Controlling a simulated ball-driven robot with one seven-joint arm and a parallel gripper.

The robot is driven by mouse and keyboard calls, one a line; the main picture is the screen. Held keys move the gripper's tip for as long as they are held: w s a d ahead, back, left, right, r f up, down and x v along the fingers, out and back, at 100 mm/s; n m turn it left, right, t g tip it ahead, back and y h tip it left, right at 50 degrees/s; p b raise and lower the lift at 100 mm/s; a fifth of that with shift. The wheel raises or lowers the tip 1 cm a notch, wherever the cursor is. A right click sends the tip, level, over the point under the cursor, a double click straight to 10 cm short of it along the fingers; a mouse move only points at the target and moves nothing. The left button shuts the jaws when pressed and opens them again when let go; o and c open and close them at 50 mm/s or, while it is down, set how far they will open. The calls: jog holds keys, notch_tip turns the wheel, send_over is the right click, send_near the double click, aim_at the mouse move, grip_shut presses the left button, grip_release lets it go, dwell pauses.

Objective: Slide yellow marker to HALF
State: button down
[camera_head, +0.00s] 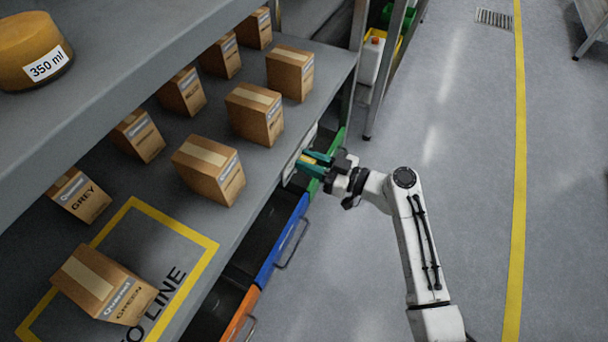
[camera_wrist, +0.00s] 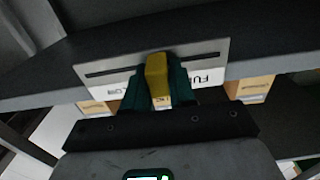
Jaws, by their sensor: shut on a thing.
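The yellow marker (camera_wrist: 157,78) sits on a white plate (camera_wrist: 205,68) with a dark horizontal slot, fixed to the front edge of the shelf. Printed letters starting "FU" show near one end of the plate; other lettering is partly hidden, and I cannot read HALF. My gripper (camera_wrist: 158,88) has its green fingers on both sides of the yellow marker and is shut on it. In the head view my gripper (camera_head: 314,162) reaches the shelf's front edge, with a bit of the plate (camera_head: 298,155) visible beside it.
Several cardboard boxes (camera_head: 255,112) stand on the shelf behind the plate. Blue (camera_head: 283,240), green and orange bins sit below the shelf edge. A yellow-brown 350 ml container (camera_head: 32,48) stands on the upper shelf. The floor (camera_head: 440,110) to the right is clear.

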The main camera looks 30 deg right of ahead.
jog(key=shift+w+d, duration=0.35)
jog(key=shift+d, duration=0.15)
jog(key=c, duration=1)
grip_release()
jog(key=v, duration=1.1)
jog(key=shift+p, duration=0.45)
jog(key=shift+w, duration=0.1)
